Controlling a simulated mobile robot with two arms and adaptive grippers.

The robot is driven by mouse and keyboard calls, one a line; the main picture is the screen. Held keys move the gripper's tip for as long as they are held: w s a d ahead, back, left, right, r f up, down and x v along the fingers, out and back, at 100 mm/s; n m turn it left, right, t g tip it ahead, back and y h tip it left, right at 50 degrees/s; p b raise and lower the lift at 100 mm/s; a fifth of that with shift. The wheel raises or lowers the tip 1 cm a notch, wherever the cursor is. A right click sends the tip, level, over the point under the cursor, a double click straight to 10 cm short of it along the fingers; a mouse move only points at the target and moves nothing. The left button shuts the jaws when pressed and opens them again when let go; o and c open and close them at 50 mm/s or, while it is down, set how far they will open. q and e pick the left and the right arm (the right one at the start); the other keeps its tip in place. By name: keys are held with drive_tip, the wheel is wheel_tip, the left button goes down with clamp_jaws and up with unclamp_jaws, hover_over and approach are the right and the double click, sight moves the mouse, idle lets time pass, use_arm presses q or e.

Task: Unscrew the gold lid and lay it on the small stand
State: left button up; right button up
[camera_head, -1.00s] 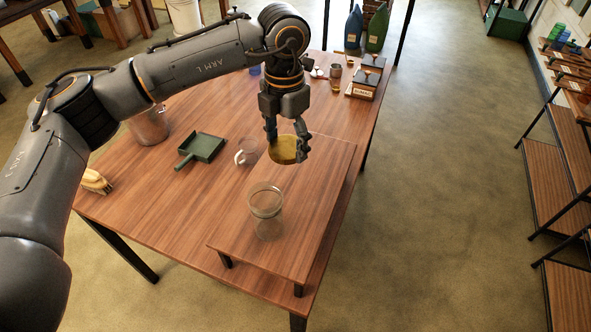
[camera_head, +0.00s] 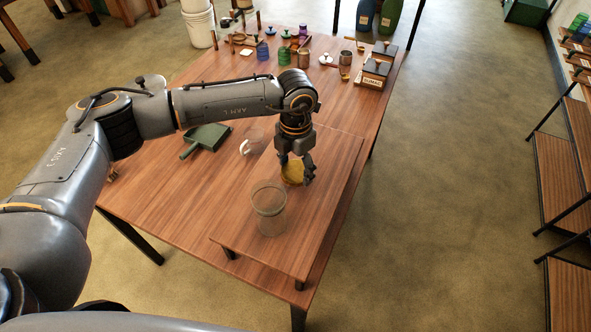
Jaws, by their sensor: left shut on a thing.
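The gold lid (camera_head: 292,174) is in my left gripper (camera_head: 296,168), whose fingers are shut on its sides. The lid is over the small stand (camera_head: 318,210), a low wooden platform on the front right of the table. It looks low above the stand, but I cannot tell whether it touches it. The open glass jar (camera_head: 269,210) stands upright on the stand, in front of the lid and a little to its left. The jar has no lid on it. My right gripper is not in view.
A green dustpan (camera_head: 207,138) and a clear glass mug (camera_head: 252,143) lie left of the stand on the table (camera_head: 165,205). Small jars and dark-topped boxes (camera_head: 374,73) fill the table's far end. The stand's front right is bare. Shelves (camera_head: 566,180) stand at the far right.

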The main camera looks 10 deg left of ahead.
sight(295, 171)
use_arm(q)
wheel_tip(295, 171, down, 2)
drive_tip(key=shift+s+f+p, duration=0.1)
drive_tip(key=shift+f+p, duration=0.05)
drive_tip(key=shift+p, duration=0.25)
drive_tip(key=shift+f, duration=0.4)
drive_tip(key=o, duration=1.3)
drive_tip(key=shift+r, duration=0.15)
